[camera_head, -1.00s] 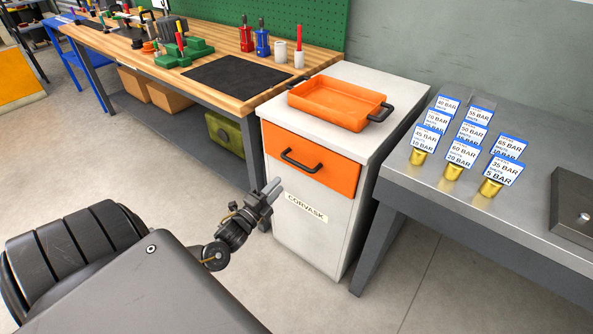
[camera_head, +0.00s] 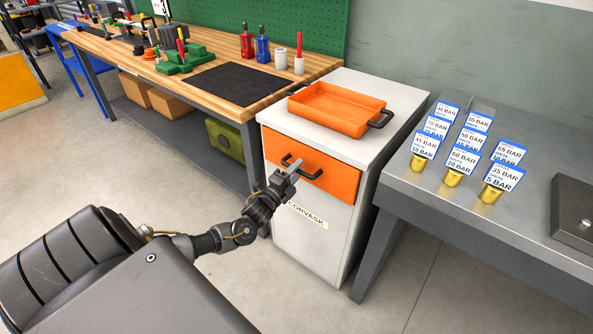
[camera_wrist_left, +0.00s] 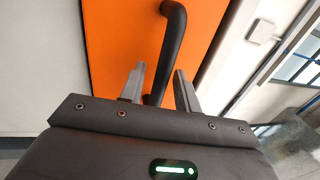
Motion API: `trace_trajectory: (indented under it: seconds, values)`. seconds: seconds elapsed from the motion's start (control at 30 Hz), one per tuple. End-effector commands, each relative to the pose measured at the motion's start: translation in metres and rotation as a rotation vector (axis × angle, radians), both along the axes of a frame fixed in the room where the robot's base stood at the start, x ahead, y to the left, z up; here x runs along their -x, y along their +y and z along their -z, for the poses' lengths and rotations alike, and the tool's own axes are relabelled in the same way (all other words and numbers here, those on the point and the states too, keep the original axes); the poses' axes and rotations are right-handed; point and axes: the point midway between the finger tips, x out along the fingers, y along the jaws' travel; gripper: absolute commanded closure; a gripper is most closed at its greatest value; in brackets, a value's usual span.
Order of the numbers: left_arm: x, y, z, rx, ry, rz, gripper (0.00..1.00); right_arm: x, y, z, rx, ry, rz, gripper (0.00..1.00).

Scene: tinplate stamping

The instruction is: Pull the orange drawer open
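The orange drawer (camera_head: 333,183) is shut in the upper front of a white cabinet (camera_head: 300,245). It has a black bar handle (camera_head: 310,172). My left gripper (camera_head: 292,169) is at the drawer front, overlapping the left part of the handle. In the left wrist view the gripper (camera_wrist_left: 160,88) has its two fingers apart, with the lower part of the black handle (camera_wrist_left: 172,45) between them against the orange front (camera_wrist_left: 125,30). The fingers do not visibly close on the handle. My right gripper is not in view.
An orange tray (camera_head: 335,109) with black handles sits on the cabinet top. A wooden workbench (camera_head: 140,65) stands to the left. A grey metal table (camera_head: 440,200) with several labelled brass pieces stands close on the right. The floor before the cabinet is clear.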

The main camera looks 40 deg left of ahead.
Motion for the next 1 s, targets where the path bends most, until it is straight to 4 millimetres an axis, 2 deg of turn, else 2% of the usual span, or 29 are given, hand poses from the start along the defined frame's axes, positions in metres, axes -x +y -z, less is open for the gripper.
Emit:
trace_trajectory:
  seconds: [0.27,0.53,0.87,1.0]
  values:
    - [-0.001,0.000,0.000,0.001,0.001,0.000,0.68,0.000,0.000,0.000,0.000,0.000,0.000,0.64]
    - [-0.001,0.000,0.000,0.001,0.001,0.000,1.00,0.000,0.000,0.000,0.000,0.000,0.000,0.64]
    - [-0.001,-0.001,0.000,0.001,0.001,0.001,1.00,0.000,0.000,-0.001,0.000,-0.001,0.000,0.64]
    - [0.002,-0.011,-0.001,0.003,0.002,0.017,1.00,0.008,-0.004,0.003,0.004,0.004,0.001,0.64]
